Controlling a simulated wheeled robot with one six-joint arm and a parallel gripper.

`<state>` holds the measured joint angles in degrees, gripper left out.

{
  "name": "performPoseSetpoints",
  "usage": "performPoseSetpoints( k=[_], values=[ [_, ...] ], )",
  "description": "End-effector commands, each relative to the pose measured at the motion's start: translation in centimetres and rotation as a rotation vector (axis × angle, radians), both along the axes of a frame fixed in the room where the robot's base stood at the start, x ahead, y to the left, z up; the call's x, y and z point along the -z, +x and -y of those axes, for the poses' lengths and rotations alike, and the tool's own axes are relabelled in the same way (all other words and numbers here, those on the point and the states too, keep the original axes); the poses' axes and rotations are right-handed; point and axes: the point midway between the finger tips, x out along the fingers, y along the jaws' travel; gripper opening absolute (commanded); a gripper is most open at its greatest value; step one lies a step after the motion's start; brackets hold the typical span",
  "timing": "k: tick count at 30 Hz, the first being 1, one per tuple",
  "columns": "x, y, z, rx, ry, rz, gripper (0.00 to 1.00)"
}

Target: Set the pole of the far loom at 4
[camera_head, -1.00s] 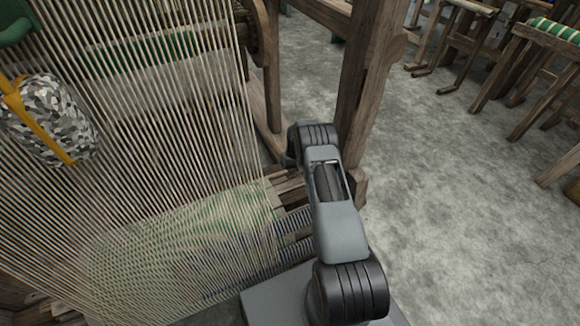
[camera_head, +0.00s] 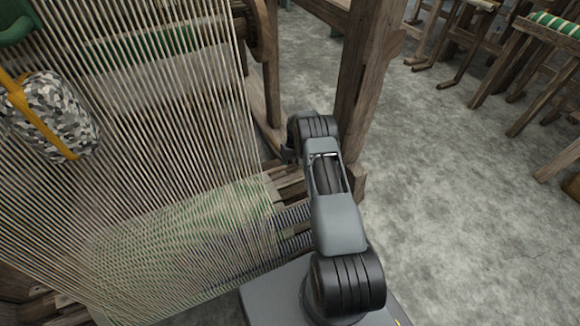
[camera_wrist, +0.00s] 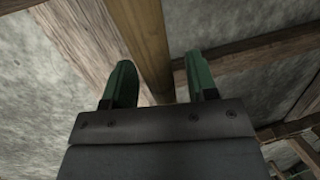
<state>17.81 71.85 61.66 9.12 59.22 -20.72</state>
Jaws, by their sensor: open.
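My gripper (camera_wrist: 160,85) shows in the wrist view with two green fingers apart and nothing held between them. A yellowish-brown wooden bar (camera_wrist: 143,38) runs down from the top edge to behind the gap between the fingers. I cannot tell whether it is the pole, or whether a finger touches it. In the head view the near loom (camera_head: 367,85) shows its upright wooden post, pale warp threads (camera_head: 150,130) and green-white woven cloth (camera_head: 185,235). My arm stands in front of its lower right part and the gripper is hidden there. No number marks are readable.
A camouflage-patterned bag (camera_head: 52,115) with an orange strap is at the left of the head view. A stool with a green-striped seat (camera_head: 555,24) and other wooden furniture stand at the back right. Bare concrete floor (camera_head: 450,200) lies open right of my arm.

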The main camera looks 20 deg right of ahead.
Motion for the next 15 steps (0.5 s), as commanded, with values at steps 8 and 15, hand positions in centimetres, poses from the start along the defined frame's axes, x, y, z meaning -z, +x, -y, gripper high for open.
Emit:
performPoseSetpoints(
  k=[8, 15],
  values=[
    [-6.1, 1.0, 1.2, 0.002, -0.001, 0.004, 0.53],
    [-9.8, 1.6, 1.9, 0.001, 0.0, 0.003, 0.53]
  ],
)
